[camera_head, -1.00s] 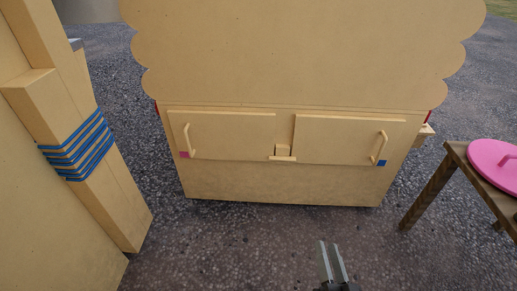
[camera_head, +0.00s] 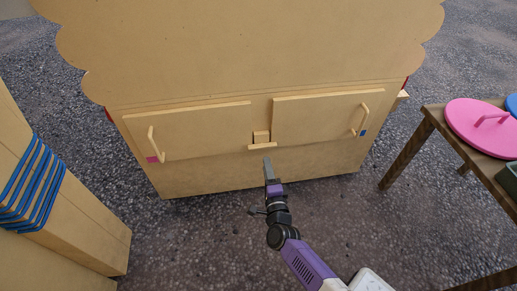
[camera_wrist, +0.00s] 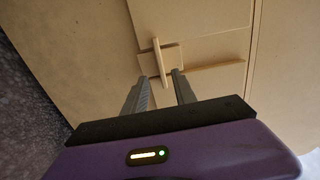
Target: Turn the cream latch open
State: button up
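The cream latch (camera_head: 262,146) sits on the front of the cream stall cabinet, between the two doors. It is a small block with a short bar, lying level across the cabinet in the head view. In the wrist view the latch bar (camera_wrist: 158,58) appears upright. My gripper (camera_head: 268,163) is just below and in front of the latch. In the wrist view my gripper (camera_wrist: 159,77) has its fingers apart, one on each side of the bar's near end. I cannot tell whether they touch it. The left door (camera_head: 195,130) and right door (camera_head: 315,116) look shut.
Each door has a handle, the left one (camera_head: 152,144) near a pink patch and the right one (camera_head: 364,119) near a blue patch. A wooden table (camera_head: 437,119) with a pink lid (camera_head: 480,128) stands at right. A post with blue bands (camera_head: 30,185) stands at left.

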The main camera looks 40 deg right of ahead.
aim_at(263, 148)
jog(key=shift+b+x, duration=1.3)
jog(key=shift+x, duration=2.6)
jog(key=shift+c, duration=0.2)
grip_shut()
